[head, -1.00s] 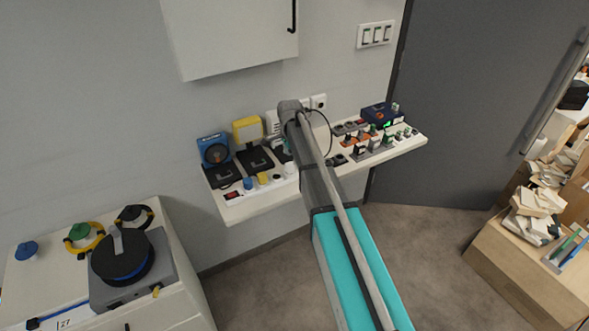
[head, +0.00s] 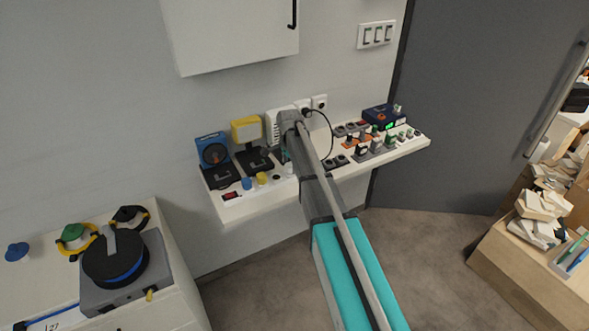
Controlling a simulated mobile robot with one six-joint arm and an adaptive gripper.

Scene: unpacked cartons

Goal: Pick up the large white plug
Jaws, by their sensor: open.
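A small white round piece (head: 288,168) stands near the front edge of the white wall shelf (head: 240,209), right of a yellow and a blue one. It may be the large white plug, but it is too small to be sure. My arm reaches across the shelf, and its wrist is in front of the back wall. My gripper (head: 285,154) points down below the wrist, just behind the white piece in the picture. It is mostly hidden by my arm; only a small part shows, with nothing seen in it.
A blue round-faced device (head: 212,150) and a yellow lamp-like device (head: 246,130) stand at the shelf's left. Several small parts and a dark blue box (head: 378,116) crowd its right. A black cord (head: 331,130) hangs from a wall socket. A cabinet (head: 235,35) overhangs the shelf.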

